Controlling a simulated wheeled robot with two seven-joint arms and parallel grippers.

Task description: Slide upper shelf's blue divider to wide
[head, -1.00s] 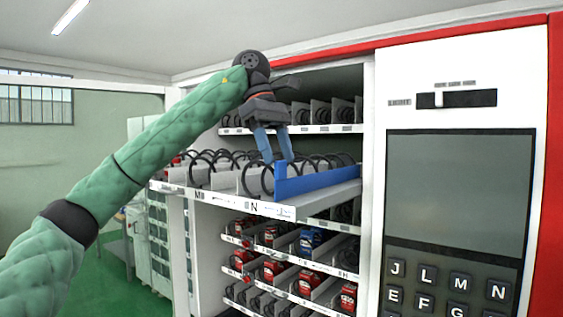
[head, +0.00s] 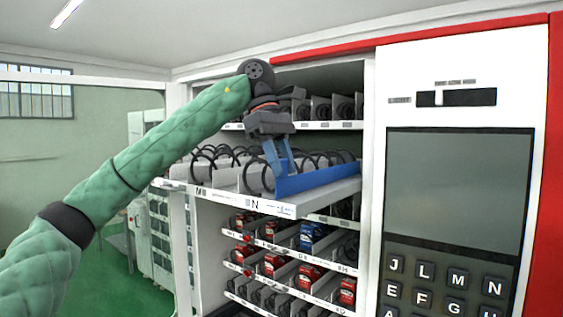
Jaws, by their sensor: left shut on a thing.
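The blue divider (head: 318,179) stands upright along the pulled-out upper shelf (head: 225,198), toward its right end, right of the label N. My left gripper (head: 278,170) comes down from above at the divider's front end. Its blue-grey fingers are shut on the divider's front part, which they partly hide. Black spiral coils (head: 210,165) stand in the shelf lanes left of the divider and behind it. My right gripper is not in view.
Another shelf (head: 340,126) with coils is above and behind. The white panel with a dark screen (head: 458,185) and keypad stands to the right. Open floor (head: 130,285) lies at left.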

